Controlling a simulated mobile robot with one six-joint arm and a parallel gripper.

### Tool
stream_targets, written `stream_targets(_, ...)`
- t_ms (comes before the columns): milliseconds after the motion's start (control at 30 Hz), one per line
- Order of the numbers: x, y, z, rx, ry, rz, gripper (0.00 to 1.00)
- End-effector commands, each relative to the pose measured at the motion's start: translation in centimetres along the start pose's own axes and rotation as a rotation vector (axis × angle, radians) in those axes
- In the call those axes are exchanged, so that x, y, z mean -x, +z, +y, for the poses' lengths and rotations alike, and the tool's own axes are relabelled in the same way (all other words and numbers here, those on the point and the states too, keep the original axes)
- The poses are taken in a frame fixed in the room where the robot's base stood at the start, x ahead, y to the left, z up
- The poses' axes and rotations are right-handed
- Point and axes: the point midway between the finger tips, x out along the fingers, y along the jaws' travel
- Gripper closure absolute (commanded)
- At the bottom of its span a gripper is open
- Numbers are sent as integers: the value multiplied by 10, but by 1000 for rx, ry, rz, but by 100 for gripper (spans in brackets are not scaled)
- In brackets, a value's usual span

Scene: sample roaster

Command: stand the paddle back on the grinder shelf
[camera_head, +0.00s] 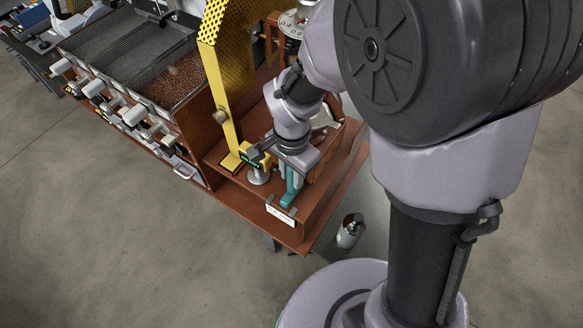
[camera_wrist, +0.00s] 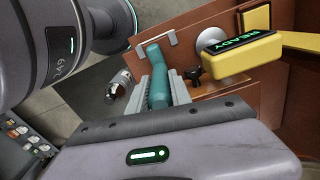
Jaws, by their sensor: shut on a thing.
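The teal paddle (camera_head: 290,194) is between the fingers of my gripper (camera_head: 289,178), over the front part of the brown grinder shelf (camera_head: 238,195). In the wrist view the paddle (camera_wrist: 157,78) shows as a teal bar with a bent top, with the pale ribbed fingers of my gripper (camera_wrist: 161,90) closed on either side of it. Its far end lies near a metal bracket (camera_wrist: 154,40) on the shelf board. I cannot tell whether the paddle touches the shelf. My wrist hides the rest of it.
A yellow unit with a lit READY display (camera_wrist: 238,52) stands close beside the paddle. A small metal canister (camera_head: 350,230) stands beyond the shelf's edge. A bean cooling tray (camera_head: 170,75) lies to the left.

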Motion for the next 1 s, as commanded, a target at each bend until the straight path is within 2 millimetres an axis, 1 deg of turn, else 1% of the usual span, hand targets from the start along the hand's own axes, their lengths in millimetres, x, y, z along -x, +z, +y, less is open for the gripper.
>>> stream_targets(67,1,0,0,0,0,0,100)
stream_targets(200,-4,0,0,0,0,0,100)
stream_targets(233,-3,0,0,0,0,0,69)
stream_targets(300,-2,0,0,0,0,0,55)
stream_targets(333,-2,0,0,0,0,0,53)
stream_targets(567,-2,0,0,0,0,0,53)
stream_targets(667,4,0,0,0,0,0,53)
stream_targets(767,26,0,-1,0,-3,1,53)
stream_targets(900,69,0,-1,0,-4,2,53)
stream_targets(1000,94,0,-1,0,-3,1,53)
